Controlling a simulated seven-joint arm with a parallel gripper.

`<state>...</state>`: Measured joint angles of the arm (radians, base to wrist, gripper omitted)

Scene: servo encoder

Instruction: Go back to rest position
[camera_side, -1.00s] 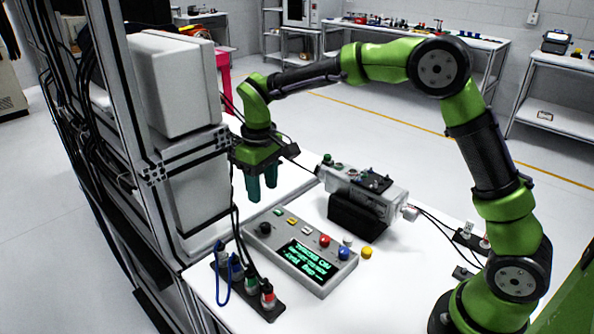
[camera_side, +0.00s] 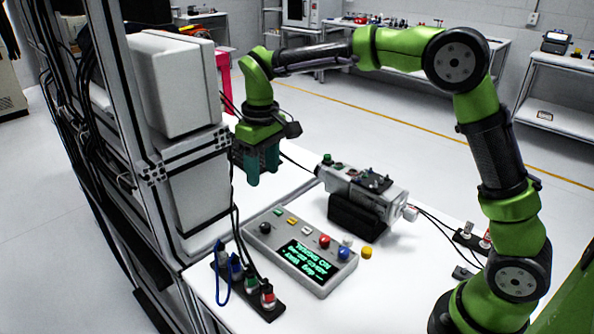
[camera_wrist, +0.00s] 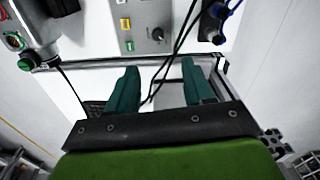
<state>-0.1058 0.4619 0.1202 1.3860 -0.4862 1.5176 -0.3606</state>
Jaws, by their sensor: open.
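My gripper (camera_side: 258,166) hangs with its teal fingers pointing down, above the far left part of the white table, beside the metal frame. In the wrist view the two fingers of my gripper (camera_wrist: 160,88) are apart with nothing between them. The fingers touch no object that I can see. The grey control box (camera_side: 300,250) with a lit green text display lies on the table in front of and below my gripper. It also shows in part at the top of the wrist view (camera_wrist: 148,22).
The servo unit (camera_side: 368,196) sits on a black stand right of my gripper. A black connector strip (camera_side: 262,303) with cables stands at the table's front left. The metal frame with white boxes (camera_side: 197,182) rises close on the left. Cables (camera_wrist: 172,55) hang near the fingers.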

